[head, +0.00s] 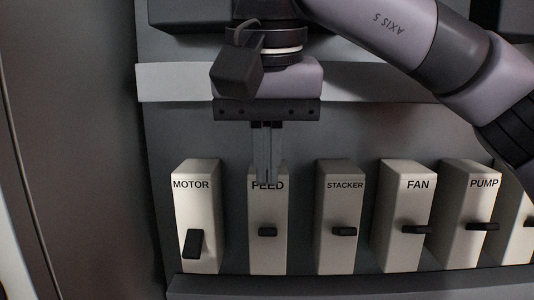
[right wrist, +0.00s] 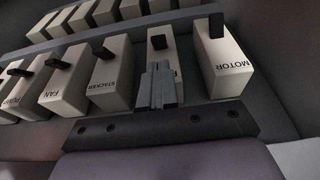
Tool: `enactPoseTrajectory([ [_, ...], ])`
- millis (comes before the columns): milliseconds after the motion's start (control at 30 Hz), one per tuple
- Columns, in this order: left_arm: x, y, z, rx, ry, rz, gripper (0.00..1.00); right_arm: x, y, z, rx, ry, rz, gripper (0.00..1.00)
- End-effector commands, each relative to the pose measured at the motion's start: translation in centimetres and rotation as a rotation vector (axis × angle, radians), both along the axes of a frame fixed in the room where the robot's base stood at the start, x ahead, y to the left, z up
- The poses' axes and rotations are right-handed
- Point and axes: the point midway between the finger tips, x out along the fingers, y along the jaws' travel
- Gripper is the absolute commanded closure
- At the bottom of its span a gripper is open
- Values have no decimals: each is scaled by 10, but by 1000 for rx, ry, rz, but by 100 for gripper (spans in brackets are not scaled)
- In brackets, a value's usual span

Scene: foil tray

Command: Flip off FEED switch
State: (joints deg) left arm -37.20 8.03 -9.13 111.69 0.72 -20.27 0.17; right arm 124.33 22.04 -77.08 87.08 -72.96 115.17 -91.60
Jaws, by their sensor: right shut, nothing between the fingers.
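The FEED switch (head: 268,252) is a cream upright box with a black lever (head: 268,232) on its front face. The lever sticks out toward the camera and looks short. My right gripper (head: 268,180) points down with its fingers shut and empty, in front of the upper part of the FEED box, over its label and above the lever. In the right wrist view the shut fingers (right wrist: 158,72) cover the FEED label, and the FEED lever (right wrist: 159,42) shows just beyond the tips. I cannot tell whether the fingers touch the box. My left gripper is not in view.
The MOTOR switch (head: 204,257) stands left of FEED, its lever angled lower than the others. The STACKER (head: 336,257), FAN (head: 396,255) and PUMP (head: 462,252) switches stand to the right. Narrow gaps separate the boxes. Another row of boxes (right wrist: 130,10) shows in the right wrist view.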

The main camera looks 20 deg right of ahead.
Motion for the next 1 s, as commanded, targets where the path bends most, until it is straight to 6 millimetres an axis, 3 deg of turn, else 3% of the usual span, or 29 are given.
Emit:
enactPoseTrajectory([
  [100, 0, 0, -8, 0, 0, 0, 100, 5, -2, -24, 1, 4, 2, 100],
  [400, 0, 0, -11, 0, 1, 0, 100, 14, -5, -55, 0, 0, 0, 100],
  [1000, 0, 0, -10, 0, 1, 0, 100, 18, -5, -59, -2, -8, 0, 100],
])
